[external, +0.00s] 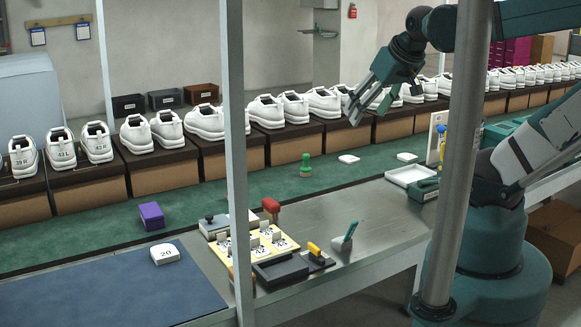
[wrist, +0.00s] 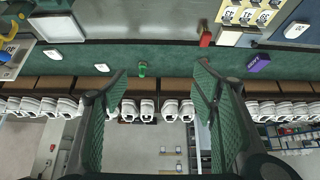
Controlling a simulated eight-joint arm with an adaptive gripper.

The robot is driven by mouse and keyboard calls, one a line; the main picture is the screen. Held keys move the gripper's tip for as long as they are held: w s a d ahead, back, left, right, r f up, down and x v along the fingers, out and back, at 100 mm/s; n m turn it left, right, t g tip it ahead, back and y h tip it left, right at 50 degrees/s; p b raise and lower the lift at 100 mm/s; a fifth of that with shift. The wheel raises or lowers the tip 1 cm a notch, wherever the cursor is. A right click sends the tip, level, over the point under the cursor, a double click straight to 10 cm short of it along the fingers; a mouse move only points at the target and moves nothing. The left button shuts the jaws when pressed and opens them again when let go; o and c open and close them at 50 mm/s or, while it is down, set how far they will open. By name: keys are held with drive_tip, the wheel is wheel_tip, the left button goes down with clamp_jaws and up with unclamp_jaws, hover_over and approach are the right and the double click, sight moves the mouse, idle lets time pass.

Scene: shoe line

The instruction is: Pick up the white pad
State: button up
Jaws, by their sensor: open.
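Two small flat white pads lie on the green belt, a nearer one (external: 349,159) and one further right (external: 407,157). They also show in the wrist view, the first pad (wrist: 102,67) left of the fingers and the second pad (wrist: 51,53) further left. A thicker white block marked 20 (external: 165,254) lies on the blue mat; this block (wrist: 296,30) is at the upper right in the wrist view. I cannot tell which one is meant. My gripper (external: 368,108) is open and empty, raised above the row of shoes; its green fingers (wrist: 160,72) are spread wide.
A green stamp-like piece (external: 305,167) and a purple block (external: 151,216) stand on the belt. White shoes on boxes (external: 287,150) line its far side. Posts stand in front.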

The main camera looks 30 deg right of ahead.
drive_tip(key=shift+o, duration=0.3)
drive_tip(key=shift+w, duration=0.1)
drive_tip(key=w+d+r+m+g, duration=0.1)
drive_tip(key=w+d+r+m, duration=0.15)
drive_tip(key=w+d, duration=0.35)
drive_tip(key=w+d+r+m+g, duration=0.1)
drive_tip(key=w+d+m, duration=0.25)
drive_tip(key=w, duration=0.45)
drive_tip(key=w+d+f+m+g+h, duration=0.1)
drive_tip(key=w+d+f+m+g, duration=0.2)
drive_tip(key=w+d, duration=1)
drive_tip(key=w+d+f+m, duration=0.2)
drive_tip(key=d+f, duration=0.6)
drive_tip(key=d, duration=0.2)
drive_tip(key=w+d+f+m+g, duration=0.1)
drive_tip(key=w+d+f+m, duration=0.2)
drive_tip(key=d+f, duration=0.6)
drive_tip(key=w+d+f+m+g+y, duration=0.1)
drive_tip(key=w+d+f+m, duration=0.2)
drive_tip(key=d+f, duration=0.6)
drive_tip(key=shift+d+f+p, duration=0.2)
drive_tip(key=shift+d+p, duration=0.1)
drive_tip(key=shift+d, duration=1.8)
